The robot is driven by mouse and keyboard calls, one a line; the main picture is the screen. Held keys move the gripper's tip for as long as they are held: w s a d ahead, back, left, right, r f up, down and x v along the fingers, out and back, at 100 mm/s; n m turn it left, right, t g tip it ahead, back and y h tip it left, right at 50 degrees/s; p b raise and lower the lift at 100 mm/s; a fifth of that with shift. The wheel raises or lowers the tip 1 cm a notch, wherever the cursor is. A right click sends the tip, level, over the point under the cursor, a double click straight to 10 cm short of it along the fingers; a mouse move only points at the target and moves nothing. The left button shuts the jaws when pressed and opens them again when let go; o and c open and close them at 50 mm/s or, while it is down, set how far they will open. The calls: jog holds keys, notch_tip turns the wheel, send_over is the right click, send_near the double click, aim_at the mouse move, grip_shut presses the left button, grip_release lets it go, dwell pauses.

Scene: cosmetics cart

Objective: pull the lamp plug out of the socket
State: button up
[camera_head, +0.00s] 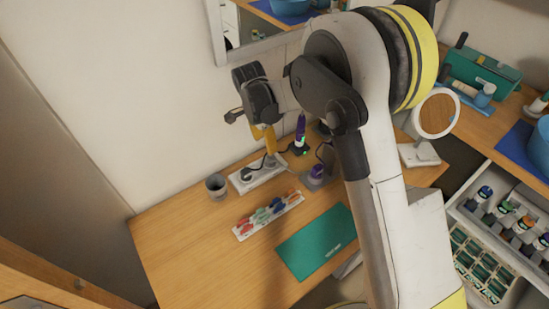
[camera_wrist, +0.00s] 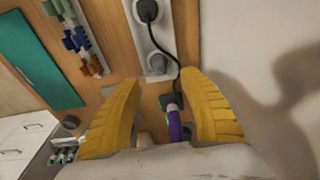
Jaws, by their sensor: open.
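A white power strip (camera_head: 251,184) lies on the wooden table near the wall. It also shows in the wrist view (camera_wrist: 166,38), with a black plug (camera_wrist: 147,11) in its far end and a round grey socket (camera_wrist: 157,64) nearer to me. A black cord (camera_wrist: 178,72) runs from the plug to a black block by a purple device (camera_wrist: 176,127). I cannot tell which item is the lamp. My gripper (camera_wrist: 160,82) is open, its yellow fingers apart with nothing held between them. In the head view the gripper (camera_head: 264,140) hangs above the strip's far end.
A tray of coloured clips (camera_head: 268,215) and a green mat (camera_head: 316,241) lie in front. A purple bottle-like item (camera_head: 300,135) and a round mirror (camera_head: 437,114) stand to the right. The table's left side is clear.

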aim_at(269, 155)
jog(key=f, duration=0.1)
jog(key=f+b, duration=0.1)
jog(key=f, duration=0.3)
jog(key=shift+w+d+b, duration=0.2)
jog(key=shift+d+b, duration=0.1)
jog(key=f+b, duration=0.1)
jog(key=f, duration=0.1)
jog(key=d+f+b, duration=0.1)
jog(key=f, duration=0.2)
jog(key=shift+w, duration=0.2)
jog(key=shift+r, duration=0.1)
grip_shut()
